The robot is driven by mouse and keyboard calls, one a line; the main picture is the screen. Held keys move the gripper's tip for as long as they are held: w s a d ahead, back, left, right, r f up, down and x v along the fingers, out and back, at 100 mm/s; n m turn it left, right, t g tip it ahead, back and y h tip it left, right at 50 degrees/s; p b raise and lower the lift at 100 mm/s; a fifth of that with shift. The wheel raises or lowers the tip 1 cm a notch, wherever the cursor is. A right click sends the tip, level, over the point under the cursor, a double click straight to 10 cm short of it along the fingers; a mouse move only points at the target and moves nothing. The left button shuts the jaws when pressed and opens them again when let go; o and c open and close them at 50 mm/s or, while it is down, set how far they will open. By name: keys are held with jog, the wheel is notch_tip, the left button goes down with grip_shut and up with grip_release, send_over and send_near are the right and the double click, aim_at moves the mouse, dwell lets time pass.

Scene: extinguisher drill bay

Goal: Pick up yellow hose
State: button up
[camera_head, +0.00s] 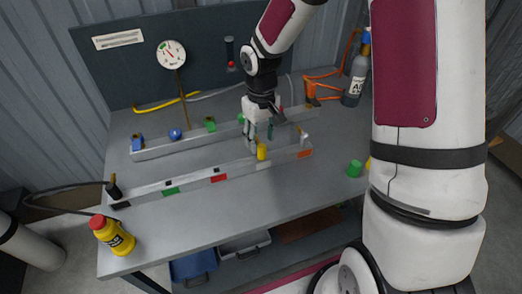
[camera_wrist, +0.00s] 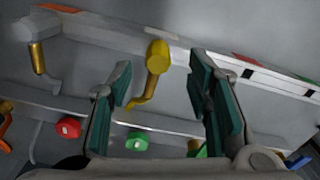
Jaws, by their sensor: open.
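A short yellow hose piece (camera_wrist: 157,58), with a round yellow head and a thin curved tail, lies between my gripper's fingers in the wrist view. Its yellow head also shows in the head view (camera_head: 262,152), at the front rail. My gripper (camera_wrist: 162,88) is open, with one green-padded finger on each side of the piece and visible gaps. In the head view my gripper (camera_head: 254,136) points down over the bench between the two rails. Another yellow line (camera_head: 165,105) lies at the back of the bench, by the panel.
The front rail (camera_head: 190,184) and back rail (camera_head: 185,144) run along the bench. A grey piece with a brass stem (camera_wrist: 37,55) sits nearby. A green cylinder (camera_head: 355,168), a yellow bottle (camera_head: 112,237) and a grey cylinder (camera_head: 355,82) stand around. The front middle of the bench is clear.

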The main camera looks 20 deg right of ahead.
aim_at(261, 145)
notch_tip(261, 145, down, 5)
jog(key=shift+r, duration=0.1)
grip_shut()
